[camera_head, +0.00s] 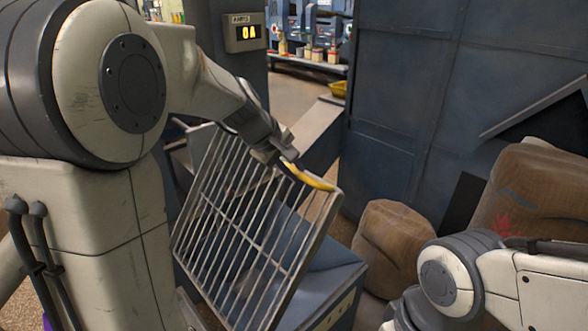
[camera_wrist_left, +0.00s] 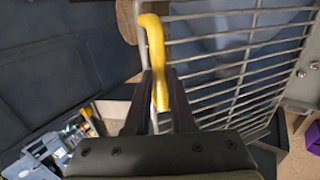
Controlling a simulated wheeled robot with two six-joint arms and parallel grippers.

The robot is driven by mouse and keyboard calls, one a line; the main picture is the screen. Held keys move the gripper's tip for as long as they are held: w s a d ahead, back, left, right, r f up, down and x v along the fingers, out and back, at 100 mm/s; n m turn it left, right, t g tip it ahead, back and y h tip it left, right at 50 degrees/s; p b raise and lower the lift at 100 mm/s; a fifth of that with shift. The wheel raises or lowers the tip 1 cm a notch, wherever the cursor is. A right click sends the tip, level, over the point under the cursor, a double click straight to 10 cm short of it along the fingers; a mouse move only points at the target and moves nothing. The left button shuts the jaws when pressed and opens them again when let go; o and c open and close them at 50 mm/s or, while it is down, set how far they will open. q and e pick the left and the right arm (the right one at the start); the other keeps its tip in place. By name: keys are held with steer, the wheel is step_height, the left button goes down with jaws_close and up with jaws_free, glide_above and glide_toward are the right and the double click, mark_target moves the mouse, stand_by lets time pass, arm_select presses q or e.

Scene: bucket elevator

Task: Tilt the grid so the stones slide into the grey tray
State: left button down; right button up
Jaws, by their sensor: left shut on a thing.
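The metal grid (camera_head: 318,236) stands steeply tilted, its upper edge raised towards the yellow handle (camera_head: 308,178). My left gripper (camera_head: 283,160) is shut on this handle at the grid's top edge. In the left wrist view, the left gripper's fingers (camera_wrist_left: 160,92) close around the yellow handle (camera_wrist_left: 155,42), with the grid's bars (camera_wrist_left: 240,50) to the right. I cannot make out any stones on the grid. I cannot clearly identify the grey tray in either view. My right arm shows at the lower right of the head view, but its gripper is out of frame.
A blue metal housing (camera_head: 338,290) lies below the grid. Brown sacks (camera_head: 385,240) stand to the right, before a tall blue metal wall (camera_head: 400,110). A purple object (camera_wrist_left: 312,137) shows at the wrist view's right edge.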

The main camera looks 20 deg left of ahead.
arm_select(q)
steer(key=shift+s+f, duration=0.25)
steer(key=shift+f, duration=0.15)
steer(key=c, duration=0.8)
jaws_free()
steer(key=shift+a, duration=0.1)
steer(key=shift+o, duration=0.2)
steer(key=shift+w+r, duration=0.1)
steer(key=shift+r, duration=0.15)
steer(key=shift+r, duration=0.3)
steer(key=v, duration=0.9)
steer(key=shift+s+r, duration=0.2)
steer(key=shift+s, duration=0.1)
